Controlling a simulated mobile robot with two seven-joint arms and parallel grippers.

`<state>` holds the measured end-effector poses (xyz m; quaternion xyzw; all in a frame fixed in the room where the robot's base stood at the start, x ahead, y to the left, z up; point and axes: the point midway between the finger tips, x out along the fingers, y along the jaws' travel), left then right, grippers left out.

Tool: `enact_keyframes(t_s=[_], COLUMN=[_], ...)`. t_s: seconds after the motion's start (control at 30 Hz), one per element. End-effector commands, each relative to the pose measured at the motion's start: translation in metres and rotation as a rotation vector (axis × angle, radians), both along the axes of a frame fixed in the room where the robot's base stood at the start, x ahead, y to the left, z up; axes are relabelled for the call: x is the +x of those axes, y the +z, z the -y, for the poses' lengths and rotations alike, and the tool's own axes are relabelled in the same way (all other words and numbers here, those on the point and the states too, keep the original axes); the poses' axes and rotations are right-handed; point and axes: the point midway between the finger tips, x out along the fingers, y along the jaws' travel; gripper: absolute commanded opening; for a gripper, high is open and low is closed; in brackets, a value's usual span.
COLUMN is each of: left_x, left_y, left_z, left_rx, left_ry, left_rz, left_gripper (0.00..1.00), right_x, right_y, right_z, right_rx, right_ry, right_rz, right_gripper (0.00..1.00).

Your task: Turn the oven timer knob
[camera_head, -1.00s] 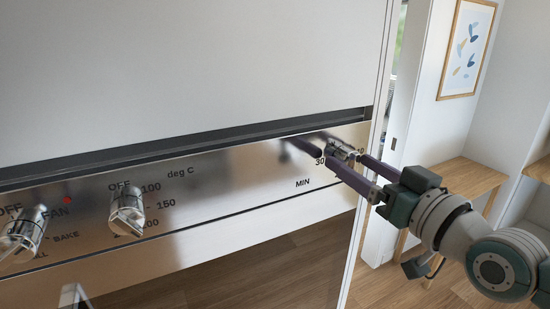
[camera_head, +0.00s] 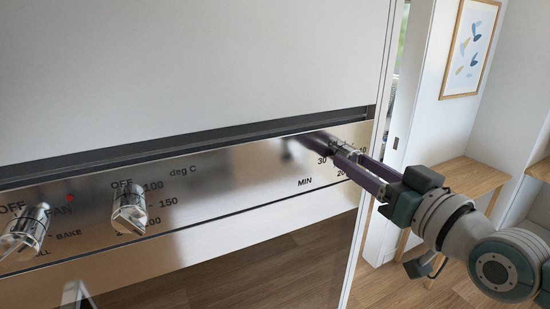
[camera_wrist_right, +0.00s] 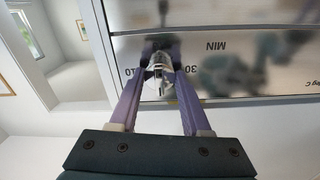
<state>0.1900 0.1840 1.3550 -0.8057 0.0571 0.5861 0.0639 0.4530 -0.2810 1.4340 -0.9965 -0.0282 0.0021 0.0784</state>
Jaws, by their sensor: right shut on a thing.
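The oven timer knob (camera_head: 343,147) is a small metallic knob at the right end of the steel control panel (camera_head: 245,172), beside the MIN label and minute numbers. My right gripper (camera_head: 346,155) reaches it from the right with purple fingers. In the right wrist view, the fingers of the gripper (camera_wrist_right: 160,72) are shut on the shiny knob (camera_wrist_right: 158,80), one on each side. The fingers partly hide the knob in the head view. My left gripper is not in view.
A temperature knob (camera_head: 129,209) and a function knob (camera_head: 24,232) sit on the panel's left part. A pale cabinet front (camera_head: 190,70) is above the panel. A wooden table (camera_head: 468,180) and a framed picture (camera_head: 467,48) are to the right.

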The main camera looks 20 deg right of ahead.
Motion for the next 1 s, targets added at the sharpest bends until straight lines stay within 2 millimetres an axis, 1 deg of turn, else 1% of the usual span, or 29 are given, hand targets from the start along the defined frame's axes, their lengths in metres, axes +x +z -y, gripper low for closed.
enact_keyframes(t_s=[0.17,0.37,1.0], left_x=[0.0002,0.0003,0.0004], left_y=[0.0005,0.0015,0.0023], left_z=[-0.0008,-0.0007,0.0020], left_rx=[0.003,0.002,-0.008], left_ry=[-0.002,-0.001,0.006], left_rz=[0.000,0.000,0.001], left_gripper=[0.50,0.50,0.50], right_x=[-0.0001,-0.0001,-0.0001], right_y=[0.0000,-0.0001,-0.0008], right_z=[0.0001,0.0000,0.0003], right_rx=[-0.016,-0.097,-0.563], right_ry=[0.000,0.000,-0.001], right_rz=[0.001,0.007,0.044], right_gripper=[0.00,0.00,0.00])
